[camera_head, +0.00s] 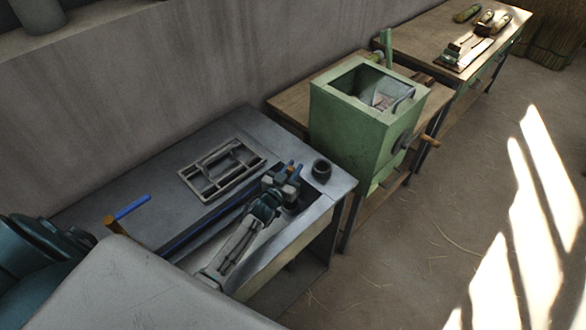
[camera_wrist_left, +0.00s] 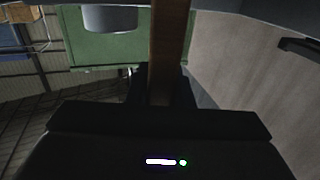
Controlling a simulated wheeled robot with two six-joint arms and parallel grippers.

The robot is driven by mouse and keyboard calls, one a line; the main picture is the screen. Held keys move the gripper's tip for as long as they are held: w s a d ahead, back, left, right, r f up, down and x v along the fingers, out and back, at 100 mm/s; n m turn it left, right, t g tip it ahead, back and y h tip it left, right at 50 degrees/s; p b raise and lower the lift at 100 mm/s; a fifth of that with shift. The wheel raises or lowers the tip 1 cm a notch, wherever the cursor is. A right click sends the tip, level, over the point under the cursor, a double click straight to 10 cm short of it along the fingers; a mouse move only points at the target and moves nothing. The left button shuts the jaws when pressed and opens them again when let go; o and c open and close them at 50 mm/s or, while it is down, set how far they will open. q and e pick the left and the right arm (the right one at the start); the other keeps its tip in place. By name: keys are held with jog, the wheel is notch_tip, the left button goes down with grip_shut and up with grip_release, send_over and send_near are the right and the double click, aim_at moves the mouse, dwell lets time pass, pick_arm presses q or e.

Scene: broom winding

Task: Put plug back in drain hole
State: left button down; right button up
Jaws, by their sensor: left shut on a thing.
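My left gripper (camera_head: 284,184) is over the right part of the grey metal table (camera_head: 150,200), beside a dark round cup (camera_head: 321,169). In the left wrist view it is shut on a brown wooden-looking bar (camera_wrist_left: 168,45), which runs up out of the picture between the fingers. I cannot tell whether the bar is part of the plug, and its far end is hidden. A long recess in the table lies under my left arm. I cannot make out the drain hole; the arm and gripper cover part of that area. My right gripper is not in view.
A divided grey tray (camera_head: 222,168) lies behind the gripper. A blue rod with a brown end (camera_head: 132,206) is at the table's left. A green box machine (camera_head: 355,125) with a crank stands to the right. A farther wooden table (camera_head: 420,42) holds tools.

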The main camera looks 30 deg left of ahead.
pick_arm(q)
jog(key=shift+f+b, duration=0.5)
dwell(0.3)
jog(key=c, duration=1.6)
grip_release()
jog(key=shift+o, duration=0.2)
jog(key=s+p, duration=0.2)
jog(key=s, duration=0.9)
jog(key=shift+a, duration=0.25)
